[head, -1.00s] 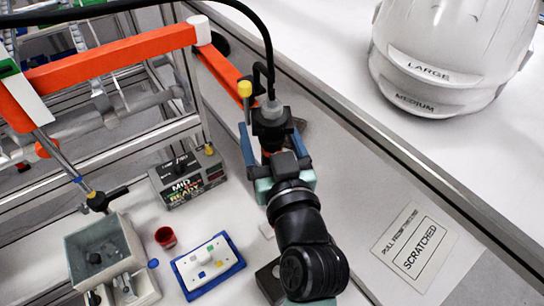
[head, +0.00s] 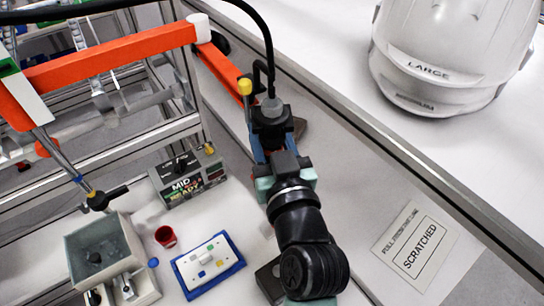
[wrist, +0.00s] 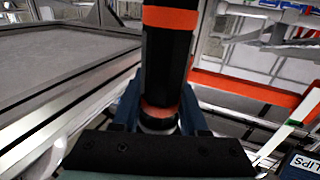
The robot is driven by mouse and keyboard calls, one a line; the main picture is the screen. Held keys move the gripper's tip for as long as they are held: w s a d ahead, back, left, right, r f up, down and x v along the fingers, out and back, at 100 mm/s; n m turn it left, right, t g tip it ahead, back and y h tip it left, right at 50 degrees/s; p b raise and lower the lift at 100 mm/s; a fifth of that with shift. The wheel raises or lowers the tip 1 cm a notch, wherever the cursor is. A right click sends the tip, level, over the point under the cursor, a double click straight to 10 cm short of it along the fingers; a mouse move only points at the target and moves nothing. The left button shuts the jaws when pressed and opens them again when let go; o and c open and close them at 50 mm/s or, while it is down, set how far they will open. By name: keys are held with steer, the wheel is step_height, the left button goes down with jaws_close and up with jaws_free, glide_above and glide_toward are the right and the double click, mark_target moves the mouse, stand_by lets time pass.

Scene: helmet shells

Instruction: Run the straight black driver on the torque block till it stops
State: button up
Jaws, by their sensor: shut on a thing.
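My gripper (head: 269,150) is shut on the straight black driver (head: 270,112), whose cable rises from its top. In the wrist view the driver (wrist: 167,60) is a black body with an orange band, standing between the blue fingers (wrist: 160,112). The driver's lower end and bit are hidden by my gripper and arm in the head view. A dark block (head: 300,126) shows partly behind the driver at its right; I cannot tell whether it is the torque block or whether the bit touches it. The control box (head: 188,175) at left reads MID and READY.
A blue-edged white plate (head: 208,264), a red cup (head: 165,236) and a grey bin (head: 95,254) stand at lower left. An orange arm (head: 110,58) crosses the upper left. A white helmet shell (head: 450,55) sits at upper right, above the SCRATCHED label (head: 418,248).

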jaws_close()
steer(key=shift+f, duration=0.1)
steer(key=shift+s, duration=0.1)
steer(key=v, duration=0.3)
steer(key=b+v, duration=0.1)
steer(key=v, duration=0.2)
steer(key=a+b+v, duration=0.1)
steer(key=v, duration=0.2)
steer(key=shift+s+d, duration=0.15)
steer(key=shift+s, duration=0.35)
step_height(320, 180, down, 5)
steer(key=b, duration=0.5)
steer(key=shift+f, duration=0.2)
steer(key=shift+f+b, duration=0.1)
steer(key=shift+b, duration=0.2)
